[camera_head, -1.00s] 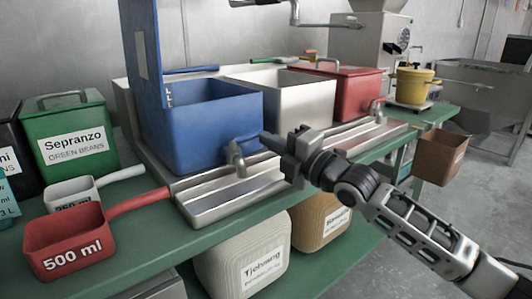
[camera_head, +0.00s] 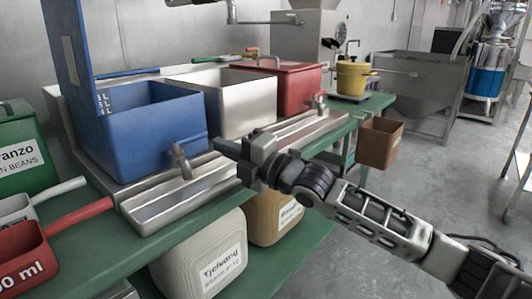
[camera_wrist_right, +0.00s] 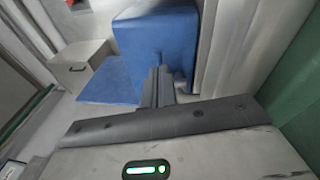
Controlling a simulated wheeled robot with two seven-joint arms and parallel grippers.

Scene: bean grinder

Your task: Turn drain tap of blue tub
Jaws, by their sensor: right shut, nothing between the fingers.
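The blue tub (camera_head: 150,130) stands at the left of the row of tubs in the head view, its tall blue panel upright at its left. Its metal drain tap (camera_head: 182,162) sticks out of the front, above a steel drip tray (camera_head: 150,212). My right gripper (camera_head: 222,146) is shut and empty, just right of the tap, with a small gap showing between them. In the right wrist view its closed fingers (camera_wrist_right: 158,88) point toward a blue surface (camera_wrist_right: 155,35). The tap cannot be made out there. My left gripper is not in view.
Red (camera_head: 20,265) and white scoops lie at lower left. Containers (camera_head: 205,262) sit on the lower shelf. Open floor lies at right.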

